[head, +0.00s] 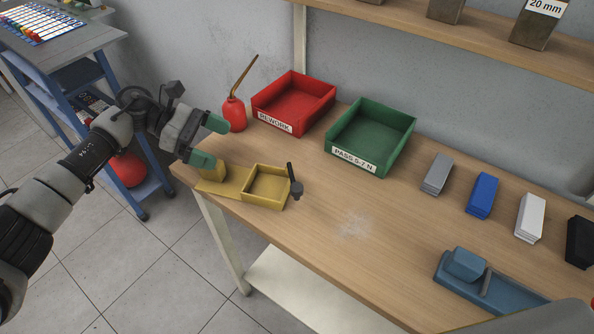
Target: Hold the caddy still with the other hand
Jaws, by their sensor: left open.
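The yellow caddy (232,188) sits near the left front edge of the table. It looks like a flat plate with an upright yellow block at its left end and a shallow open box at its right. A dark-handled tool (291,178) with a grey head stands at the box's right side. My left gripper (222,145) is open, with green fingertips, just behind and left of the caddy. Its lower fingertip overlaps the caddy's left block in the picture; I cannot tell whether they touch. My right gripper is not in view.
A red bottle (235,114), red REWORK bin (306,84) and green PASS bin (349,158) stand behind. Grey (437,174), blue (482,196), white (530,218) and black (580,242) blocks line the right. A blue fixture (451,281) sits front right. The middle table is clear.

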